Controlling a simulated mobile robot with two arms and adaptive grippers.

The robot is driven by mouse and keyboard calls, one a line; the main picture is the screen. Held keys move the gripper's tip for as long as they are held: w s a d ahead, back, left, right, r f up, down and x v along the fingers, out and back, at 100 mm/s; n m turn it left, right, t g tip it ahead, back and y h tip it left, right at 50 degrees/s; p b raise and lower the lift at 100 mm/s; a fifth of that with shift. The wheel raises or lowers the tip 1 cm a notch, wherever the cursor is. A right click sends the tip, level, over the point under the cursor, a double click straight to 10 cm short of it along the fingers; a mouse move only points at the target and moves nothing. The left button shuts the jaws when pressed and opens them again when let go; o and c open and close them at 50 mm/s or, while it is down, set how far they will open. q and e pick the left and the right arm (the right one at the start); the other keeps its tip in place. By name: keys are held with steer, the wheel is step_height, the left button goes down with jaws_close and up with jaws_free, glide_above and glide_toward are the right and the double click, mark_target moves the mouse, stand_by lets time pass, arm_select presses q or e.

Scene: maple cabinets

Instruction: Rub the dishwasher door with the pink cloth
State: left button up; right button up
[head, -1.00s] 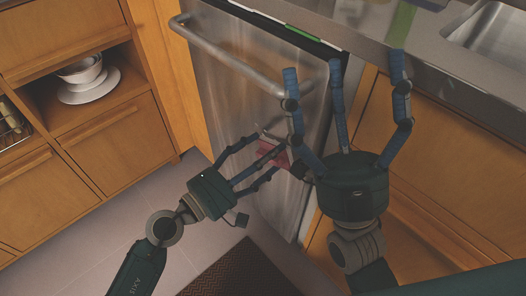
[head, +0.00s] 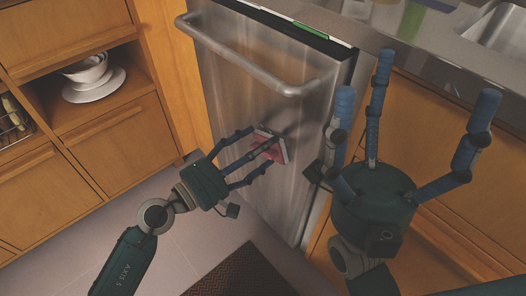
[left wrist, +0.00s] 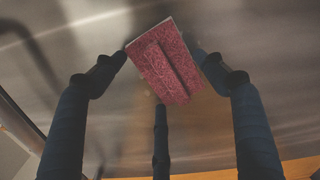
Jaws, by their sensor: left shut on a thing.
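The steel dishwasher door (head: 228,92) stands upright in the middle of the head view, with a bar handle (head: 245,62) across its upper part. The pink cloth (head: 273,148), a flat block-like piece, is at the door's face; I cannot tell whether it touches the steel. It also shows in the left wrist view (left wrist: 166,66), between the fingers. My left gripper (head: 262,157) is shut on the cloth. My right gripper (head: 402,110) is open and empty, its fingers spread upward in front of the counter, right of the door.
A counter (head: 400,42) with a sink (head: 500,38) runs along the upper right. Wooden cabinets (head: 112,133) stand at the left, with a white bowl and plates (head: 92,82) on an open shelf. A dark mat (head: 238,272) lies on the floor, which is otherwise clear.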

mark_target(254, 134)
arm_select(q)
steer(key=shift+r, duration=0.1)
steer(key=shift+w+a+f, duration=0.2)
steer(key=shift+w, duration=0.15)
steer(key=shift+w+a+b, duration=0.6)
steer(key=shift+w+b, duration=0.3)
steer(key=shift+b, duration=0.1)
steer(key=shift+w+a, duration=0.3)
steer(key=shift+w, duration=0.1)
steer(key=shift+w+r, duration=0.1)
steer(key=shift+r, duration=0.05)
